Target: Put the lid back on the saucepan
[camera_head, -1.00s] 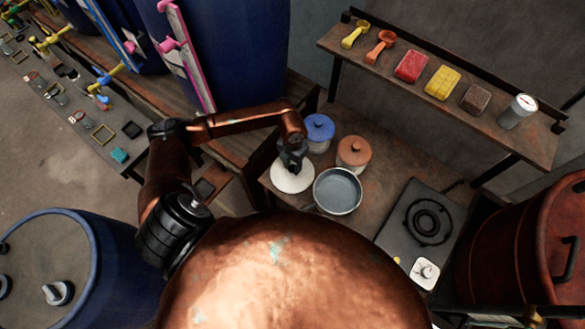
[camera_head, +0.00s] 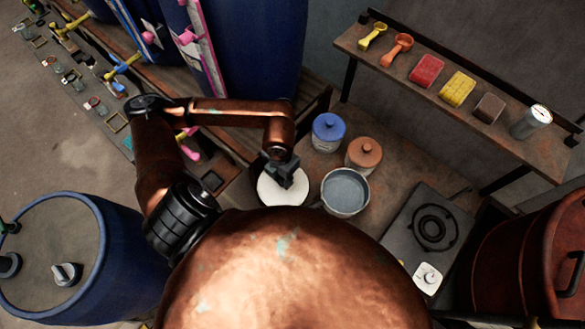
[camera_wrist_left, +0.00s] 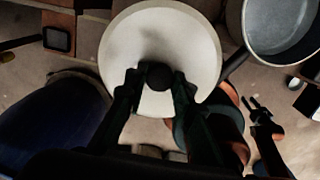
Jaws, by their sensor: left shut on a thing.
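The saucepan lid (camera_head: 272,192) is a pale cream disc with a dark round knob. My left gripper (camera_head: 285,172) is shut on the knob and holds the lid level, raised and to the left of the saucepan. In the left wrist view, the fingers (camera_wrist_left: 158,78) close on the knob from both sides, and the lid (camera_wrist_left: 130,40) fills the upper middle. The saucepan (camera_head: 345,192) stands uncovered on the bench, grey inside; it also shows at the left wrist view's upper right (camera_wrist_left: 283,30). A small dark pronged shape (camera_wrist_left: 262,108) there looks like my right gripper; its jaws are unclear.
A blue-lidded jar (camera_head: 328,132) and an orange-lidded jar (camera_head: 363,155) stand behind the saucepan. A hotplate (camera_head: 432,228) lies to the right. A shelf (camera_head: 400,75) with scoops and coloured blocks runs above. A large blue vat (camera_head: 260,50) stands behind my left arm.

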